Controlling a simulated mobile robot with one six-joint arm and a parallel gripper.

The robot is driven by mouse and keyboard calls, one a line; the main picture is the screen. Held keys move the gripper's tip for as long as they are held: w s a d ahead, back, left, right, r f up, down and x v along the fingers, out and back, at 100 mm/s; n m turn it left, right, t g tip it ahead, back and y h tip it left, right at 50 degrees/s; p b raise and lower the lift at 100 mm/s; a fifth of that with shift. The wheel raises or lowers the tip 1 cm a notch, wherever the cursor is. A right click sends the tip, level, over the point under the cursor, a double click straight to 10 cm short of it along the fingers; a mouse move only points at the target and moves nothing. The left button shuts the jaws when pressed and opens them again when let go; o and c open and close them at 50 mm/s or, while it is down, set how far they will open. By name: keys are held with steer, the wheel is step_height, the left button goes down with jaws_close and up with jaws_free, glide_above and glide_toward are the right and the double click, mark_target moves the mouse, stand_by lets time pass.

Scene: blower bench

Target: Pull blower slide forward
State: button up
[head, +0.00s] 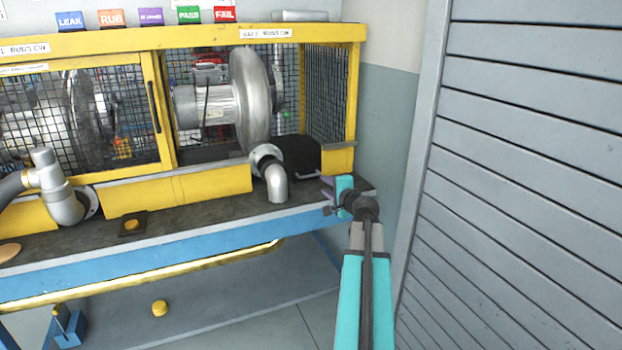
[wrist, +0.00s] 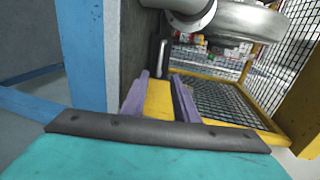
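The silver blower (head: 232,103) sits inside the right bay of the yellow cage, and part of its housing shows in the wrist view (wrist: 252,22). A black block (head: 293,155), apparently the slide, lies at its base, with a thin pale handle (head: 309,175) on its front. A bar that looks like this handle (wrist: 162,58) shows beyond my fingertips in the wrist view. My gripper (head: 327,189) is just right of and below the handle, over the bench's right end. Its two purple fingers (wrist: 160,82) are apart, with nothing visibly held between them. Contact with the handle cannot be told.
A grey elbow pipe (head: 277,184) projects left of my gripper. The yellow cage post (head: 351,95) stands close behind it. A grey slatted panel (head: 520,180) rises to the right. The dark bench top (head: 185,217) has a blue front edge and a yellow rail (head: 150,281) below.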

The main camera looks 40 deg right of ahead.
mark_target(311, 176)
steer(key=shift+x, duration=6.5)
jaws_close()
